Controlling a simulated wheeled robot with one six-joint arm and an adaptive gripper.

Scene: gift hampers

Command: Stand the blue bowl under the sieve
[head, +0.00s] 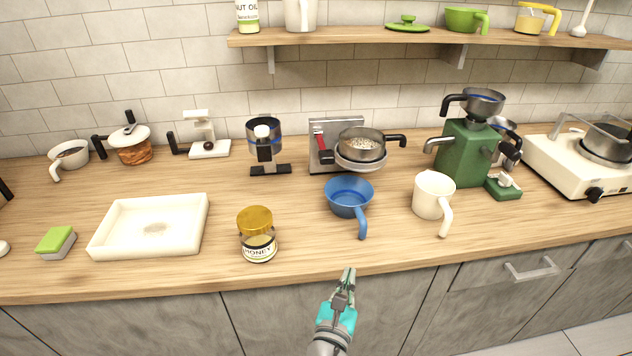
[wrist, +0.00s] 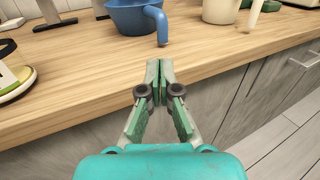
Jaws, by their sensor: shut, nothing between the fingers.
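The blue bowl (head: 345,205) stands upright on the wooden counter, its handle pointing toward the front edge. It also shows at the top of the wrist view (wrist: 128,18), cut by the frame. Behind it, a round metal vessel with a black handle, apparently the sieve (head: 360,150), sits raised on a metal stand with a back plate and holds pale granules. The space below it is partly hidden. My gripper (head: 348,275) is shut and empty in front of the counter edge, apart from the bowl's handle. Its closed fingers show in the wrist view (wrist: 159,75).
A honey jar (head: 258,245) stands left of the bowl and a cream mug (head: 428,195) stands right. A white tray (head: 200,225) lies farther left. A green machine (head: 462,155) and white stove (head: 560,165) are at right. Bare counter lies before the bowl.

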